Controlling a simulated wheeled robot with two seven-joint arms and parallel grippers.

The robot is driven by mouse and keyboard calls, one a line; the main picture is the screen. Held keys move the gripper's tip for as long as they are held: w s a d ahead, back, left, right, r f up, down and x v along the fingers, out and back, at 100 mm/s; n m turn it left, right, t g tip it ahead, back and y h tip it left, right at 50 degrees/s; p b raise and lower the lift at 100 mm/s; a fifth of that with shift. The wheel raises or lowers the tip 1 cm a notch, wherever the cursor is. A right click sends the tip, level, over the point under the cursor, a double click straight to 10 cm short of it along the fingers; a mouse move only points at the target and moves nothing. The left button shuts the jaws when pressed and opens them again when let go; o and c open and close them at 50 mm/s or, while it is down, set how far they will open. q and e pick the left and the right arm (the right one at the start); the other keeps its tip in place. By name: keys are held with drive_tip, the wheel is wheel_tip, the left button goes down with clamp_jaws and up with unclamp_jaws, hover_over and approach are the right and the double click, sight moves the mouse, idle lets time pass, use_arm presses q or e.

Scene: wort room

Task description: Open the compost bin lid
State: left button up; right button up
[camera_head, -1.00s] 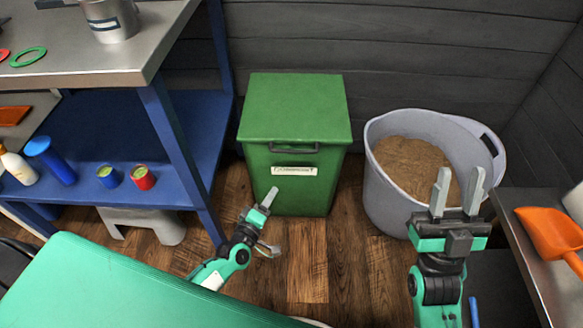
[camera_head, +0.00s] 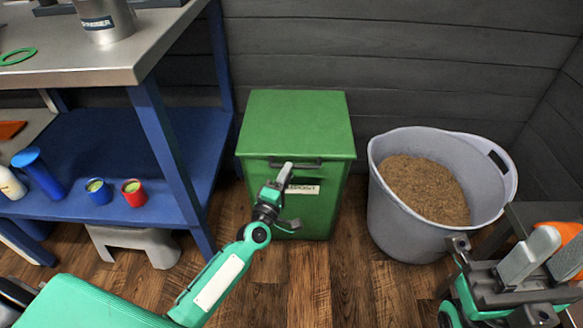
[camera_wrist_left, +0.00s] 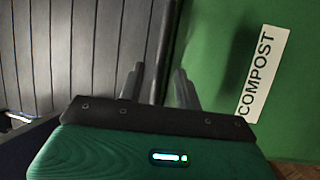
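The green compost bin (camera_head: 322,215) stands on the floor against the wall, with its lid (camera_head: 297,122) shut. A dark handle (camera_head: 305,162) runs along the lid's front edge. My left gripper (camera_head: 286,200) is in front of the bin, close below the handle, and hides part of the white label. In the left wrist view its fingers (camera_wrist_left: 160,88) are apart with nothing visibly held; the COMPOST label (camera_wrist_left: 262,75) is to their right. I cannot tell whether a finger touches the handle. My right gripper (camera_head: 548,258) is at the lower right, fingers apart and empty.
A grey tub (camera_head: 405,222) of brown grain stands right of the bin. A blue-framed steel bench (camera_head: 160,45) with cups on its shelf is at left, a grey stool (camera_head: 130,242) under it. An orange scoop (camera_head: 562,232) lies at right. Wooden floor in front of the bin is clear.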

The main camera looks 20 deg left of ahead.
use_arm(q)
drive_tip(key=shift+x, duration=1.9)
drive_tip(key=shift+c, duration=0.4)
clamp_jaws()
